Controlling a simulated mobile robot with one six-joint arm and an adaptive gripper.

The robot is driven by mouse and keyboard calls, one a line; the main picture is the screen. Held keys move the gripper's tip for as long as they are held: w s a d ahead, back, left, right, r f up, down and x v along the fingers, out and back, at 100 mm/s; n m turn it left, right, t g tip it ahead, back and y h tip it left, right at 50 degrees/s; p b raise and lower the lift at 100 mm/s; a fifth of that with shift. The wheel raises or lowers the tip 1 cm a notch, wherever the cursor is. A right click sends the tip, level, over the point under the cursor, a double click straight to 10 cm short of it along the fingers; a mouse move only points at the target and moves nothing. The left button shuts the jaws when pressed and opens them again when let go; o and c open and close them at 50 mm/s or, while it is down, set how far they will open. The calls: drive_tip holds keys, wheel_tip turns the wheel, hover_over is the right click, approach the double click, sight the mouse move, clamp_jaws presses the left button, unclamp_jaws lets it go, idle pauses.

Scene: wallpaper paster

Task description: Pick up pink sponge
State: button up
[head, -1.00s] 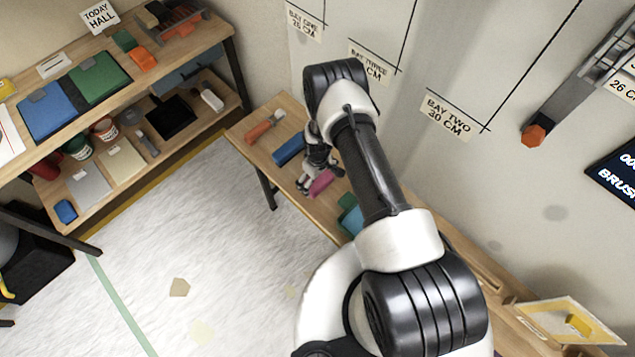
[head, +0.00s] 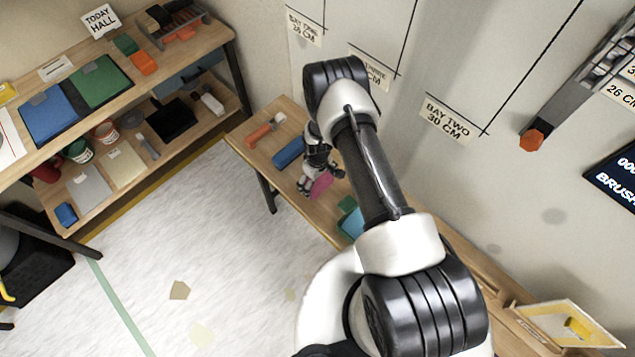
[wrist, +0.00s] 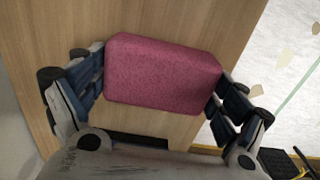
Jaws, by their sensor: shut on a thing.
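The pink sponge (wrist: 160,72) is a rounded block that fills the space between the fingers of my gripper (wrist: 158,88) in the wrist view. A finger presses on each short end of it. In the head view the sponge (head: 321,184) shows as a small pink patch at my gripper (head: 320,178), over the narrow wooden bench (head: 263,165). My gripper is shut on the sponge. My arm hides part of the bench, and I cannot tell how far the sponge is above the wood.
A blue block (head: 289,152) and an orange-handled tool (head: 262,132) lie on the bench beyond my gripper. A teal and green item (head: 350,219) lies on the nearer side. The wall (head: 420,60) is close on the right; open floor (head: 190,240) is on the left.

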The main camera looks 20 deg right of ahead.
sight(318, 181)
wheel_tip(318, 181, up, 19)
drive_tip(key=p, duration=0.4)
drive_tip(key=shift+f, duration=0.2)
drive_tip(key=o, duration=0.5)
drive_tip(key=shift+c, duration=0.2)
drive_tip(key=c, duration=0.6)
